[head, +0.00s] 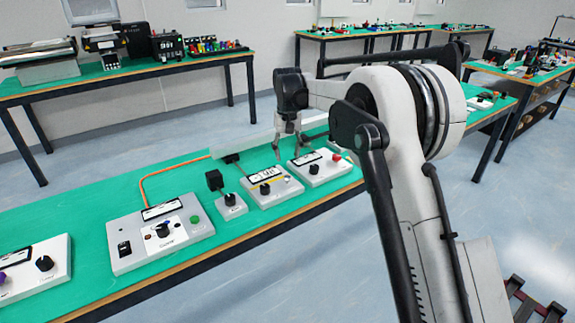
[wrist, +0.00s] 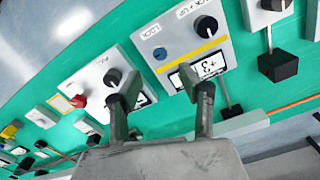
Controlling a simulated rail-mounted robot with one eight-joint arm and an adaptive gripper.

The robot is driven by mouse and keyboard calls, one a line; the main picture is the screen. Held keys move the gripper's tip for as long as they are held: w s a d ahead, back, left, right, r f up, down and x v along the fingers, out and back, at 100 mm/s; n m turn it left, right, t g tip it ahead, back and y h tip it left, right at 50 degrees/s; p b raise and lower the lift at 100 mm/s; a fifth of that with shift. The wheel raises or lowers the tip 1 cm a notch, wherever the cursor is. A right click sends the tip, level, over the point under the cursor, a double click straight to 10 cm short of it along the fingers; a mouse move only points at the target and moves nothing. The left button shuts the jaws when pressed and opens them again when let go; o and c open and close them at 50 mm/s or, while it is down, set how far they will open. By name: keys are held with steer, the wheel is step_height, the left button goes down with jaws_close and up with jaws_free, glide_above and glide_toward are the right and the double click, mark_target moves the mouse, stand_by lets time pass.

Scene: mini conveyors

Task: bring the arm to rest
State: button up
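My gripper (head: 289,147) hangs over the green-topped table (head: 75,223) in the head view, pointing down above the control boxes. In the wrist view its two fingers (wrist: 163,93) stand apart with nothing between them. Below it are a white box with a yellow stripe, a display and a black knob (wrist: 206,26), and a second white box with a black knob (wrist: 112,77) and a red button (wrist: 80,101). The fingertips overlap the boxes in the wrist view; I cannot tell whether they touch.
A grey control box (head: 160,238) with a green button and a small knob box (head: 230,206) stand to the left on the table. An orange cable (head: 143,187) runs behind them. A long light bar lies behind the boxes. Other loaded tables stand behind; the floor (head: 290,285) in front is clear.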

steer(key=shift+r, duration=0.75)
steer(key=s+d+r+m+t, duration=0.1)
steer(key=s+d+r+t, duration=0.1)
steer(key=s+d+r, duration=0.7)
steer(key=s+d+r+m+t, duration=0.1)
steer(key=s+d+r, duration=0.45)
steer(key=s, duration=0.45)
steer(key=s+d+f+t+p, duration=0.1)
steer(key=s+d+f+t, duration=0.1)
steer(key=s, duration=1.1)
steer(key=s+d+f+m+t, duration=0.1)
steer(key=s+d+f, duration=0.3)
steer(key=s, duration=0.9)
steer(key=d+t, duration=0.1)
steer(key=d, duration=0.2)
steer(key=shift+s+f+p, duration=0.3)
steer(key=shift+s+p, duration=0.1)
